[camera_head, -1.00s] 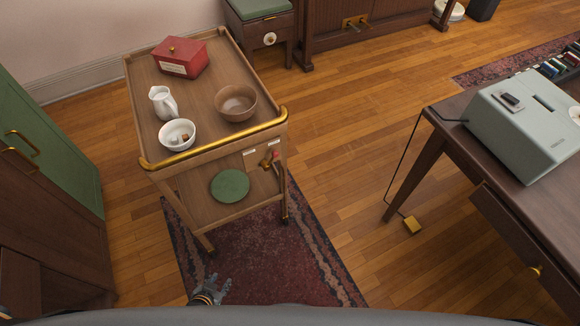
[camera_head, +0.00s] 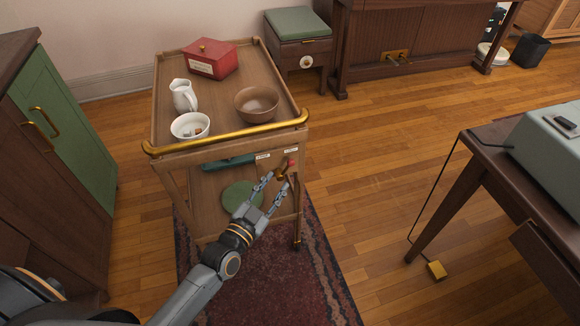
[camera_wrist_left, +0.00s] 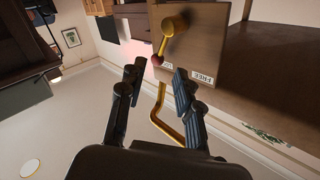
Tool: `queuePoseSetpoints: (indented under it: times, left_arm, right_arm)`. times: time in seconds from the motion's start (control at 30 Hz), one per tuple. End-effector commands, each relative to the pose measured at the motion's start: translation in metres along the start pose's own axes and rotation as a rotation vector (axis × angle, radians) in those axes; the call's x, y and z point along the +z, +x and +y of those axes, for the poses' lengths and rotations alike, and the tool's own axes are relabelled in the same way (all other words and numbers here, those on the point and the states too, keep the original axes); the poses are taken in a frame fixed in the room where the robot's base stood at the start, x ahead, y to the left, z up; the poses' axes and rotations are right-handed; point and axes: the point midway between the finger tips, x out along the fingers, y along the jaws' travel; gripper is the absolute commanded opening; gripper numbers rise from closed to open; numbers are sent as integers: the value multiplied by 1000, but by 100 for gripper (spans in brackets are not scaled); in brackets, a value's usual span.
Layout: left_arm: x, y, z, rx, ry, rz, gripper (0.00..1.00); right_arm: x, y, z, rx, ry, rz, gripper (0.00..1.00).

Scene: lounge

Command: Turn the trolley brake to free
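The wooden trolley (camera_head: 222,147) stands on the rug with its brass handle rail facing me. The brake lever (camera_head: 282,171) is on its front panel, brass with a red knob (camera_head: 291,162). The knob points toward the right-hand label (camera_head: 291,150); the left-hand label (camera_head: 262,156) is apart from it. In the left wrist view, the lever's brass hub (camera_wrist_left: 175,24) and red knob (camera_wrist_left: 157,60) show beyond the fingertips, with the FREE label (camera_wrist_left: 203,77) farther right. My left gripper (camera_head: 277,177) is open at the lever; contact cannot be told. My right gripper is not in view.
A red box (camera_head: 212,60), white jug (camera_head: 183,96), white bowl (camera_head: 190,126) and brown bowl (camera_head: 257,104) stand on the trolley top. A green cabinet (camera_head: 62,130) is at left. A desk (camera_head: 478,160) is at right, with clear floor between.

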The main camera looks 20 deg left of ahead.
Motion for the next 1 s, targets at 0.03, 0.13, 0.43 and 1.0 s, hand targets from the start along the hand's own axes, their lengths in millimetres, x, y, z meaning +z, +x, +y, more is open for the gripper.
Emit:
queuePoseSetpoints:
  times: [0.03, 0.13, 0.43, 1.0]
  left_arm:
    - [0, 13, 0, -3, -1, 4, 34]
    - [0, 34, 0, -2, -1, 4, 34]
    - [1, 76, 0, 0, -2, 0, 34]
    - [1, 83, 0, 0, -1, -1, 0]
  right_arm:
    - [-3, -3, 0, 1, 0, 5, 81]
    - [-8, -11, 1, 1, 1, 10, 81]
    - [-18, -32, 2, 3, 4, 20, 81]
    - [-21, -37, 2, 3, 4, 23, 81]
